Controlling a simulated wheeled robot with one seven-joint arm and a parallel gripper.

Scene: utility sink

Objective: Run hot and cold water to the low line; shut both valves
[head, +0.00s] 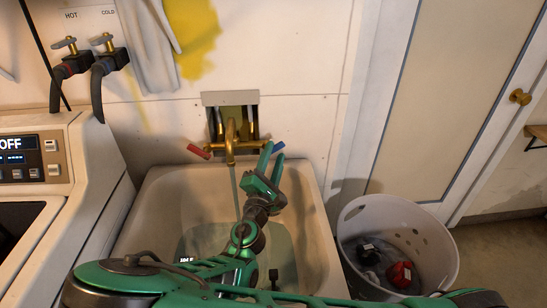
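The brass faucet (230,139) is on the wall above the white utility sink (151,205). Its red handle (198,151) points out to the left and its blue handle (278,147) to the right. A thin stream of water (234,182) seems to fall from the spout. Water (203,238) stands in the basin; a small label at its left is too small to read surely, and my arm hides much of the basin. My green gripper (273,151) is just below the blue handle with its fingers apart. I cannot tell whether it touches the handle.
A washing machine (95,150) stands left of the sink. Hot and cold wall taps (85,44) with hoses are above it. A cloth (148,45) hangs on the wall. A white laundry basket (442,235) with clothes stands right of the sink, near a door (435,100).

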